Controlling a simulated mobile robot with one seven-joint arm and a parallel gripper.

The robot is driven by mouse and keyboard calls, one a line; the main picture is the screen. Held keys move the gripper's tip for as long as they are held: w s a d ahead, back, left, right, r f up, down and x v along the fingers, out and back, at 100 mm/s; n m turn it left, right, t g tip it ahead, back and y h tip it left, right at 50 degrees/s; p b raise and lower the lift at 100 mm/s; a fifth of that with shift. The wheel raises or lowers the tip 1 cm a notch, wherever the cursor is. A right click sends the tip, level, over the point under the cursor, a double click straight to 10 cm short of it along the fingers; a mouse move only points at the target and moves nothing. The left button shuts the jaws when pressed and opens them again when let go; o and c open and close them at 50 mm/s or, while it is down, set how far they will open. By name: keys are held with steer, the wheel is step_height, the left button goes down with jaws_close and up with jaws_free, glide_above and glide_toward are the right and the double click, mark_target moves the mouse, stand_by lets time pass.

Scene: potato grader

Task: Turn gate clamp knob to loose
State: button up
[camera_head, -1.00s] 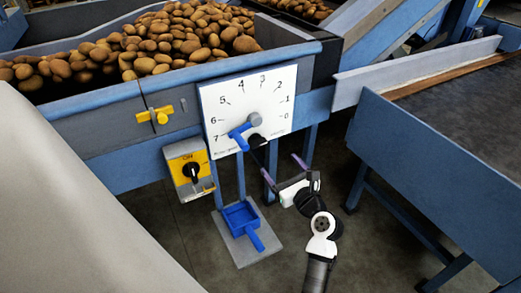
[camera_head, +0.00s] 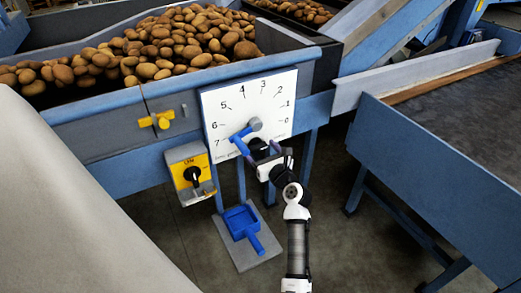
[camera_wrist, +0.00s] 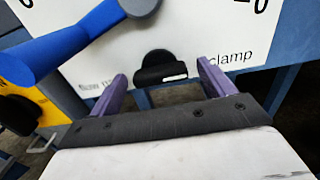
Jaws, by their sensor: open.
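The gate clamp knob (camera_wrist: 158,64) is black with a short white mark, at the lower edge of the white dial plate (camera_wrist: 210,35). The word "clamp" shows right of it in the wrist view; the label on the left is too small to read. In the head view the knob (camera_head: 259,144) is partly hidden by my gripper (camera_head: 262,153). In the wrist view my gripper (camera_wrist: 160,74) is open, with one purple finger on each side of the knob and gaps at both sides. The mark lies nearly level, pointing right.
A blue lever (camera_wrist: 70,40) sits on the dial, close above left of my left finger. A yellow switch box (camera_head: 187,172) hangs lower left. Potatoes (camera_head: 170,45) fill the hopper behind. A blue-sided table (camera_head: 430,180) stands right.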

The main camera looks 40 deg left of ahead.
steer(key=shift+a, duration=0.15)
steer(key=shift+c, duration=0.3)
steer(key=c, duration=0.9)
